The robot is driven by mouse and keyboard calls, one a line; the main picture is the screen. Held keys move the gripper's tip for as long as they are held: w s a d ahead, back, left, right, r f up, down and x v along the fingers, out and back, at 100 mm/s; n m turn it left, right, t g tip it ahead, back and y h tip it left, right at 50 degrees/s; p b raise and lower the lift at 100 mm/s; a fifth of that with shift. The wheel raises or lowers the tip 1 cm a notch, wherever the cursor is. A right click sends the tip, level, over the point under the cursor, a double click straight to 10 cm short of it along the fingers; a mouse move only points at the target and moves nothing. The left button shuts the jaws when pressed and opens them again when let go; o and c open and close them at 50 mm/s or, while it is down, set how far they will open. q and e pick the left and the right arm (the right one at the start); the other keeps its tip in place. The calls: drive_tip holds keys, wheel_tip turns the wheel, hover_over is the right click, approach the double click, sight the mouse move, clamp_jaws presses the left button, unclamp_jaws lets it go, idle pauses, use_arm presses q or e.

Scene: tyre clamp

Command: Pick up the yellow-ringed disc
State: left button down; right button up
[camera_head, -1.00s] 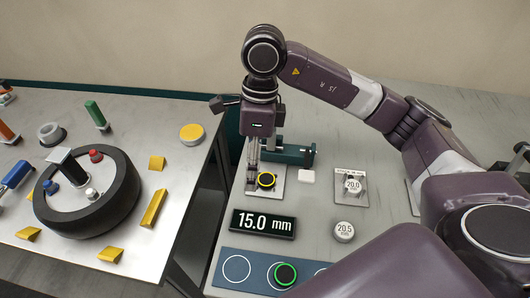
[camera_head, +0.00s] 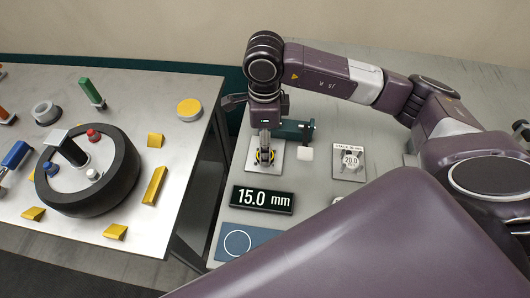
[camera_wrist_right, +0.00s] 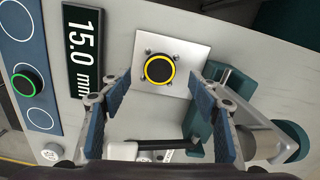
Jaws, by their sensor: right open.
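The yellow-ringed disc (camera_wrist_right: 159,69) is black with a bright yellow rim. It lies on a pale square plate (camera_wrist_right: 184,42). In the head view the disc (camera_head: 264,157) is partly hidden by my right gripper (camera_head: 265,152), which points down over it. In the right wrist view my right gripper (camera_wrist_right: 158,84) is open, with one blue-padded finger to each side of the disc's position and nothing between them. I cannot tell the exact height of the fingertips above the plate. My left gripper is not in view.
A green clamp-like device (camera_head: 298,130) stands close behind the plate. A display (camera_head: 262,200) reading 15.0 mm lies in front. A green-ringed disc (camera_wrist_right: 27,83) sits on a blue strip with circles. A tyre (camera_head: 112,190) and yellow blocks occupy the left table, beyond a gap.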

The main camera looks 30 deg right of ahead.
wheel_tip(320, 180, down, 3)
drive_tip(key=shift+s+f+p, duration=0.1)
drive_tip(key=shift+p, duration=0.45)
drive_tip(key=shift+f, duration=0.25)
drive_tip(key=c, duration=1.1)
drive_tip(key=shift+r, duration=0.1)
wheel_tip(320, 180, up, 20)
drive_tip(key=b, duration=0.2)
drive_tip(key=shift+b, duration=0.4)
